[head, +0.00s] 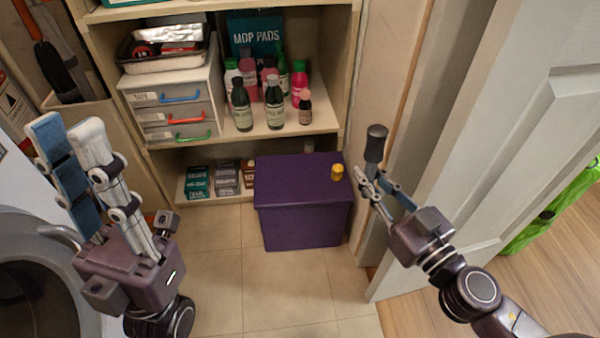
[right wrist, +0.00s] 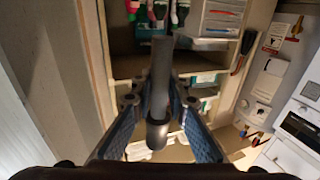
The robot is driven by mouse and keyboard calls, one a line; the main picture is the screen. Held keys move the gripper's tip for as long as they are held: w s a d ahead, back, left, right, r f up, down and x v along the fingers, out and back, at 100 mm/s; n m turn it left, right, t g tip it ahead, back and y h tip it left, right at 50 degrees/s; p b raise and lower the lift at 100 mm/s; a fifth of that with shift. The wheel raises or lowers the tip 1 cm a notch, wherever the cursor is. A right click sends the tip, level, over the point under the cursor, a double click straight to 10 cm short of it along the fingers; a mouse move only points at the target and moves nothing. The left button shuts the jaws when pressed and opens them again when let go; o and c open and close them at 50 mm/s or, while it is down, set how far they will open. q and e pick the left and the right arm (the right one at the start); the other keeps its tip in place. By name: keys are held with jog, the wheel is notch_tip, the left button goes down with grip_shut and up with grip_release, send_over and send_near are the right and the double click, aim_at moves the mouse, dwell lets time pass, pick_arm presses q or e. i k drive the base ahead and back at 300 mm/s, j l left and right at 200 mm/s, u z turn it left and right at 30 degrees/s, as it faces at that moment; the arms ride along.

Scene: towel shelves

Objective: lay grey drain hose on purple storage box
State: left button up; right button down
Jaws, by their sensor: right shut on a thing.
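The purple storage box (head: 300,215) stands closed on the tiled floor in front of the shelf, in the head view. A small yellow item (head: 337,172) sits on its lid near the right edge. My right gripper (head: 372,180) is shut on the grey drain hose (head: 375,145), a short dark piece sticking up from the fingers. The gripper is just right of the box. In the right wrist view the hose (right wrist: 160,85) lies between the two blue-padded fingers. My left gripper (head: 67,135) is open and empty at the left, away from the box.
The shelf (head: 280,137) behind holds several bottles (head: 272,95), a drawer unit (head: 172,110) and small cartons (head: 225,178). A white door (head: 470,150) stands at the right, close to my right arm. A washing machine (head: 35,270) is at lower left. The floor before the box is clear.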

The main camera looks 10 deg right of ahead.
aim_at(310, 175)
jog(key=i+j, duration=0.15)
jog(key=i, duration=0.25)
jog(key=i+j, duration=0.2)
jog(key=i, duration=0.25)
